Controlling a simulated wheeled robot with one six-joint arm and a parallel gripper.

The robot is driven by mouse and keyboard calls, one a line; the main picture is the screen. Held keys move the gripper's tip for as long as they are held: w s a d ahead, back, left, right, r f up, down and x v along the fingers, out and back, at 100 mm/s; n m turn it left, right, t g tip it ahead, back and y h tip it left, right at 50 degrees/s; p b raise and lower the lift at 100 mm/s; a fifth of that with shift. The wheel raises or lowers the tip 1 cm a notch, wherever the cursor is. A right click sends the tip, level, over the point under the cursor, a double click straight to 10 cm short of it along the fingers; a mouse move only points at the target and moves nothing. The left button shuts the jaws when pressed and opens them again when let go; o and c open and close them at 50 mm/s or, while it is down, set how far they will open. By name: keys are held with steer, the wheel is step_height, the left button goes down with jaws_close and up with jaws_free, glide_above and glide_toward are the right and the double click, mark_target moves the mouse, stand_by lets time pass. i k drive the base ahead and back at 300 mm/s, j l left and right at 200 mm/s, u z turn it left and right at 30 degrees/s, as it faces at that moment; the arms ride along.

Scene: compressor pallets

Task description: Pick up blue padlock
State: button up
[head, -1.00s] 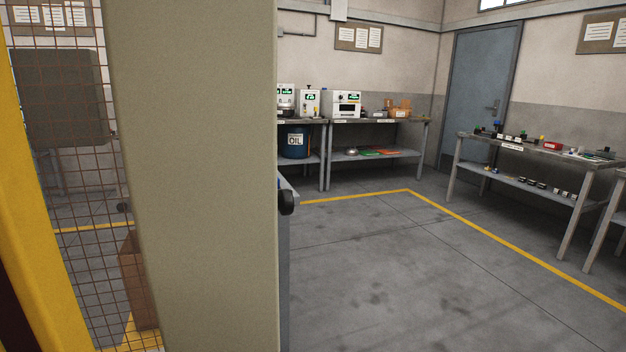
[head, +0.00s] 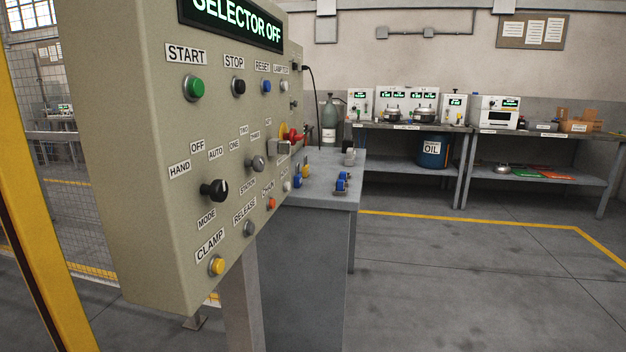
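Two small blue objects that look like padlocks are on the grey cabinet top behind the control panel. One blue padlock (head: 342,183) lies near the cabinet's front right edge. Another blue object (head: 297,177) is farther left, close to the panel's edge, beside a small yellowish item. Both are too small to make out in detail. My gripper does not show in the view.
A large beige control panel (head: 150,150) with buttons and knobs fills the left, close by. The grey cabinet (head: 310,250) stands behind it. Yellow post and mesh fence (head: 45,150) are at far left. Benches (head: 415,128) line the back wall. Floor at right is clear.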

mark_target(297, 179)
steer(key=i+l+u, duration=0.1)
steer(key=i+l, duration=0.65)
steer(key=i, duration=0.25)
steer(key=i+l, duration=0.85)
steer(key=i+j+u, duration=0.05)
steer(key=i, duration=0.05)
